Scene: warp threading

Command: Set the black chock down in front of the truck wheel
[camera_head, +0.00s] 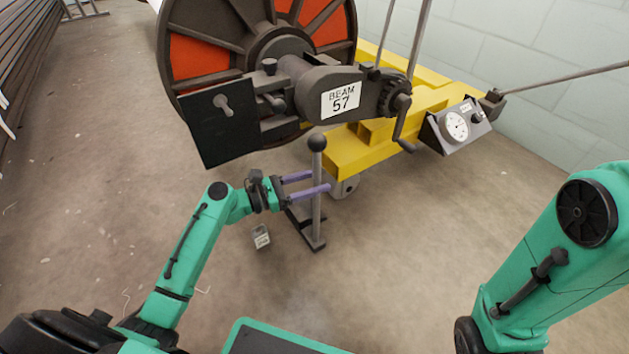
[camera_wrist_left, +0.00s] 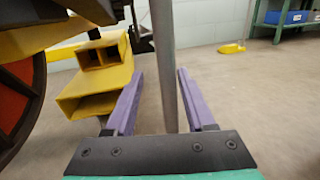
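A grey post (camera_head: 316,190) with a dark ball knob rises from a low dark base (camera_head: 303,228) on the floor; this looks like the black chock with its handle, though I cannot be sure. My left gripper (camera_head: 307,184) has its purple fingers on either side of the post. In the left wrist view the post (camera_wrist_left: 165,60) stands between the spread fingers, with a gap at least on its left. The grey truck wheel (camera_head: 346,187) shows under the yellow truck (camera_head: 352,154), just right of the post. My right gripper is out of view.
The beam with its "BEAM 57" plate (camera_head: 341,98) hangs above and behind my left gripper. A gauge box (camera_head: 458,127) is at the right. A small labelled block (camera_head: 261,236) is on the floor left of the base. The floor at front right is clear.

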